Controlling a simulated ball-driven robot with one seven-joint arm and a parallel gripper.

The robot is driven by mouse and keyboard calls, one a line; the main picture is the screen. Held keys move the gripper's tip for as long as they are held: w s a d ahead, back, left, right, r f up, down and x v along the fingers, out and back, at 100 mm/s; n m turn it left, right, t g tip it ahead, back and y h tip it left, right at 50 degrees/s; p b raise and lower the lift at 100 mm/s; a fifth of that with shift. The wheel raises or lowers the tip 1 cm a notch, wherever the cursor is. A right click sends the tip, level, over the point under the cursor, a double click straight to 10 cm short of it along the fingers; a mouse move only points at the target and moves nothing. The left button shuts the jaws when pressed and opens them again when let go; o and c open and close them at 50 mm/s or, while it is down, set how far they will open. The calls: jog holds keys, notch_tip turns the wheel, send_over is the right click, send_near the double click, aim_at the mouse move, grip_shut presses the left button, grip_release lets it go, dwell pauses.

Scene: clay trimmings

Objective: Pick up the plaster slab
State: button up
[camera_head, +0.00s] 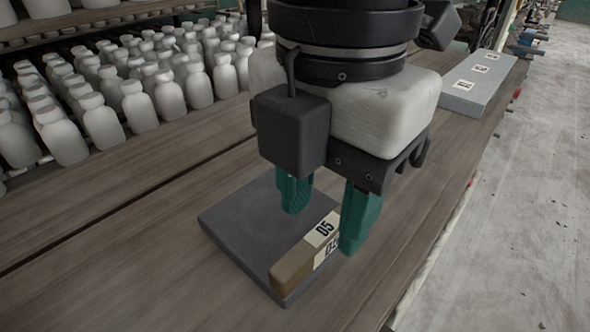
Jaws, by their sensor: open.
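A dark grey square slab (235,219) lies flat on the wooden table. A brown bar (292,270) with white labels reading 05 lies along the slab's right edge. My gripper (322,227) is open, with two green fingers pointing down over the slab and bar. The left finger appears over the slab, and the right finger appears at the bar's right side. Whether either finger touches anything cannot be told. The gripper hides the slab's far right part and the bar's far end. Which piece is plaster is not clear from the picture.
A lighter grey slab (479,88) with several labels lies at the table's back right. Rows of white bottles (135,105) stand at the left. The table's right edge (455,225) drops to a pale floor. The wood (110,260) left of the dark slab is clear.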

aim_at(321, 231)
jog(key=shift+f+p, duration=0.4)
jog(key=shift+f, duration=1.5)
jog(key=shift+c, duration=0.4)
grip_shut()
jog(key=shift+r, duration=0.1)
